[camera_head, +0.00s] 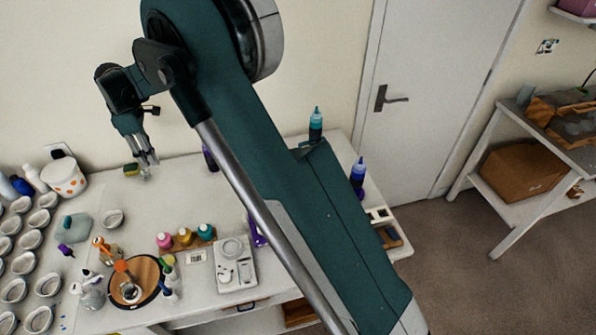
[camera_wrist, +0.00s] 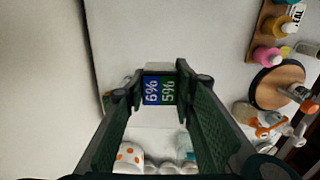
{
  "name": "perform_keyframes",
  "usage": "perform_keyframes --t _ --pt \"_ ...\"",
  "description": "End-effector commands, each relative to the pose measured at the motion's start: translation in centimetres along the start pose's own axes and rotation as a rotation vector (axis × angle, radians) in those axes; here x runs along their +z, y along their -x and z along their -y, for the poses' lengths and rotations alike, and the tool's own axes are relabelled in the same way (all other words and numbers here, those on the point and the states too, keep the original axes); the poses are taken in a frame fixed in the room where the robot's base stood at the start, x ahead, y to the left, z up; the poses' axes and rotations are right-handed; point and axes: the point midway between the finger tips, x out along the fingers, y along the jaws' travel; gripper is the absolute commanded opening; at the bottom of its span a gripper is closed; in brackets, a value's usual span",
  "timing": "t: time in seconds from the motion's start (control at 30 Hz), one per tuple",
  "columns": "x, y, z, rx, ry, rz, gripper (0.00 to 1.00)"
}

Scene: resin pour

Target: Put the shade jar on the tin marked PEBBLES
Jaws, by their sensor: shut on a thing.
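My gripper (camera_head: 146,163) hangs above the back left of the table, fingers pointing down. In the wrist view my gripper (camera_wrist: 158,92) is shut on a small pale thing, which I take for the shade jar (camera_wrist: 159,90). Its blue and green faces read 6% and 5%. In the head view it is too small to make out. A white tub with orange spots (camera_head: 64,178), which may be the tin, stands at the table's back left. It also shows at the bottom of the wrist view (camera_wrist: 129,157). I cannot read PEBBLES on it.
A green and yellow sponge (camera_head: 131,169) lies close to my gripper. Many white cups (camera_head: 29,240) fill the left side. A round wooden board (camera_head: 149,270) with bottles, a rack of colour jars (camera_head: 185,238) and a white scale (camera_head: 235,264) stand nearer. The table's back middle is fairly clear.

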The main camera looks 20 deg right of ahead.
Motion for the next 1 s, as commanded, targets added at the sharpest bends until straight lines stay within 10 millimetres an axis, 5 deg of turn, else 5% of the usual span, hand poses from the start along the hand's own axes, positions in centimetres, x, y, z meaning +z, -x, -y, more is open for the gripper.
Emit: perform_keyframes --t 0.5,1.0 --pt "0.1 8.7 0.0 0.0 0.0 0.0 0.13" --pt "10.4 8.8 -0.8 0.0 -0.008 0.0 0.13"
